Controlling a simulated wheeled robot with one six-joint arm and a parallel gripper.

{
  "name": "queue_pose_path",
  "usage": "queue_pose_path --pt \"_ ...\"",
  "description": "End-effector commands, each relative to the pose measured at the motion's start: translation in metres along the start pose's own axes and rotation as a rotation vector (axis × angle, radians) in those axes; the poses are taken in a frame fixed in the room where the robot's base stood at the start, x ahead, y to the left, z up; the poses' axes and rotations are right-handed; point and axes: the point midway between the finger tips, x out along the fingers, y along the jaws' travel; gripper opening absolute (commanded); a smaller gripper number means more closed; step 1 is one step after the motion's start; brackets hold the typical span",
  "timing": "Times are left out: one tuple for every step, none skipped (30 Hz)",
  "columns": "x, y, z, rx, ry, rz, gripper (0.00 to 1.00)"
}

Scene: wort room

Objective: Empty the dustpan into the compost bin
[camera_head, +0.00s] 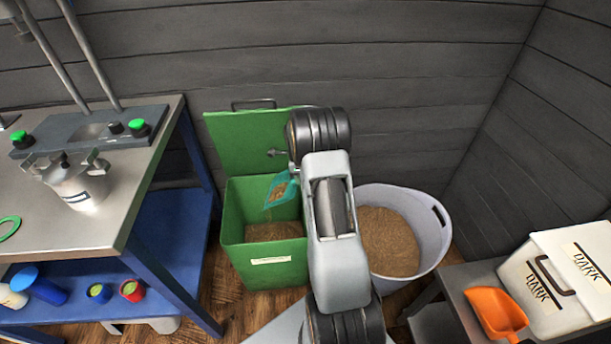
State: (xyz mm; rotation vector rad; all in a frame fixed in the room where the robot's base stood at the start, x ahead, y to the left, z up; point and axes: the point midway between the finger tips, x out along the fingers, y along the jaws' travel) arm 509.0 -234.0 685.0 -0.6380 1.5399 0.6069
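A green bin (265,262) with a pale label stands on the floor in the middle, its lid (245,140) open and leaning back toward the wall. Brown loose material lies inside it. A teal pan (270,197), which looks like the dustpan, hangs tilted over the bin's opening at its right side. Some brown bits show on the pan. Its right side passes behind my arm, so I cannot see its handle or what holds it. My gripper is hidden behind my own arm links, which cover the bin's right edge.
A pale tub (433,250) of brown grain stands right of the bin. A steel-topped bench (125,195) with a blue shelf is at left. At right, a low stand (470,280) carries an orange scoop (496,310) and white boxes marked DARK (545,295). A plank wall closes the back.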

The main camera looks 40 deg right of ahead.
Motion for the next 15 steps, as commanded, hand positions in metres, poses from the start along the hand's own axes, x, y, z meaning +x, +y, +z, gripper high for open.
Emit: queue_pose_path --pt "-0.006 0.000 0.003 -0.002 0.018 -0.001 0.00" --pt "-0.007 0.000 0.005 -0.003 0.029 0.000 0.00" --pt "-0.009 0.000 0.007 -0.002 0.043 0.000 0.00" --pt "-0.011 0.000 0.008 -0.004 0.055 -0.001 0.00" --pt "-0.013 0.000 0.010 -0.003 0.066 0.000 0.00" --pt "-0.015 0.000 0.011 -0.003 0.082 0.000 0.00" --pt "-0.016 0.000 0.013 -0.002 0.093 -0.001 0.00" --pt "-0.018 0.000 0.015 -0.002 0.106 -0.002 0.00" --pt "-0.018 0.000 0.017 -0.002 0.120 -0.001 0.00" --pt "-0.019 0.000 0.019 -0.002 0.131 -0.001 0.00" --pt "-0.020 0.000 0.021 -0.003 0.142 0.000 0.00" --pt "-0.022 0.000 0.023 -0.002 0.155 -0.001 0.00" --pt "-0.023 0.000 0.025 -0.002 0.165 -0.001 0.00" --pt "-0.024 0.000 0.026 -0.002 0.176 -0.001 0.00" --pt "-0.025 0.000 0.028 -0.001 0.188 -0.002 0.00"
